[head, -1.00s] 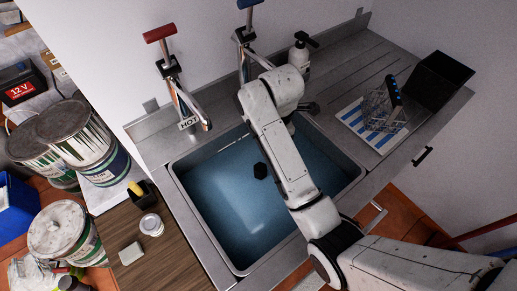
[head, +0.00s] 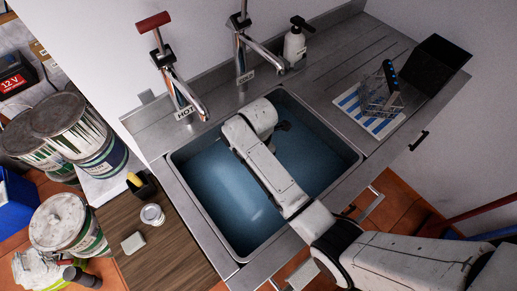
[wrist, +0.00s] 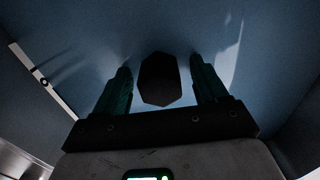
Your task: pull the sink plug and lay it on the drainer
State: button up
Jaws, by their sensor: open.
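The sink plug (wrist: 159,80), a dark many-sided knob, shows in the wrist view between the two fingers of my gripper (wrist: 160,78). My gripper is open, one teal finger on each side with a gap to the plug. I cannot tell how far beyond the fingertips the plug lies. The sink (head: 239,259) holds blue water. The drainer (head: 345,57) is the grooved steel surface to the right of the taps.
On the drainer, a wire basket (head: 377,101) stands on a striped cloth (head: 375,125), with a black box (head: 437,66) beside it. The hot tap (head: 170,72), cold tap (head: 243,45) and soap bottle (head: 294,45) line the back.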

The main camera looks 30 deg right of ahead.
jog(key=shift+f, duration=0.75)
jog(key=shift+c, duration=0.2)
jog(key=shift+r, duration=0.1)
jog(key=c, duration=1.1)
